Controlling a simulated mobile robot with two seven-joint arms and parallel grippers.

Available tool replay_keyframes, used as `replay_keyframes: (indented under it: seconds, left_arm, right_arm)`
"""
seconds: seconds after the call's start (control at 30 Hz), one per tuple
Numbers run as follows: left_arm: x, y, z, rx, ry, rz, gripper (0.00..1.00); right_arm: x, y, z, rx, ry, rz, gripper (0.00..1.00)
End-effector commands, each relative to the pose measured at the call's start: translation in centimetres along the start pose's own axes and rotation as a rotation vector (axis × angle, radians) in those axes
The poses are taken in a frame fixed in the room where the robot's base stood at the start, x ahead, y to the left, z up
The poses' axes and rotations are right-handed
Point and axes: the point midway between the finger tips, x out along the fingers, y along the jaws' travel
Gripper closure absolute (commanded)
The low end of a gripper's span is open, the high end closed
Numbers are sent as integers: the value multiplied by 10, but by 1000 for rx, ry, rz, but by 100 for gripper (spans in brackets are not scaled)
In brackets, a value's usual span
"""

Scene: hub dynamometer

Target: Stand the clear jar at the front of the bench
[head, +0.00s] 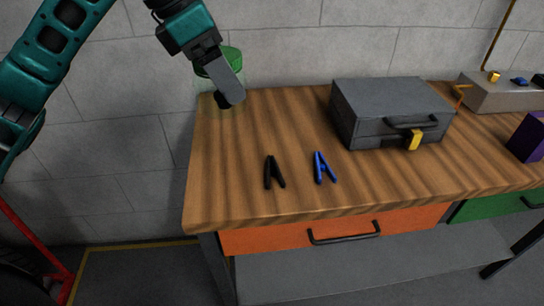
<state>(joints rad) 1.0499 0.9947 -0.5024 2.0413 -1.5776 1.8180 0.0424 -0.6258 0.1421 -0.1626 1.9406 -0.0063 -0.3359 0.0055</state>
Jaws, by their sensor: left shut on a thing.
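The clear jar with a green lid (233,57) is at the back left corner of the wooden bench (240,170), close to the wall. My left gripper (227,96) reaches down in front of it and is shut on it. The gripper hides most of the jar's body, so I cannot tell whether its base touches the bench top. My right gripper is not in view.
Black clamps (273,172) and blue clamps (323,168) lie mid-bench. A grey toolbox (385,108) with a yellow latch stands behind them to the right. A grey block (492,95) and a purple box (528,138) are further right. The front left bench top is clear.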

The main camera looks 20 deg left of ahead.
Motion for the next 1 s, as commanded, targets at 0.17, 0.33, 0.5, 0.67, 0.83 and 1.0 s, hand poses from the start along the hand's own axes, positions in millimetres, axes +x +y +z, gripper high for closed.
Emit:
replay_keyframes:
  seconds: [0.17,0.33,0.5,0.67,0.83,1.0]
  left_arm:
    - [36,0,-18,-3,7,-4,60]
    - [78,-1,-37,-3,7,-4,60]
    - [116,0,-54,-3,5,-2,60]
    - [136,0,-62,-2,2,1,60]
    - [146,0,-66,-2,2,0,60]
    - [168,0,-77,-3,3,-1,60]
  right_arm:
    - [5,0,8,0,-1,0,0]
    - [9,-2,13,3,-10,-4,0]
    - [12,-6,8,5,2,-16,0]
    - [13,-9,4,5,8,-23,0]
    - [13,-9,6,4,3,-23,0]
    - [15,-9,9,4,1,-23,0]
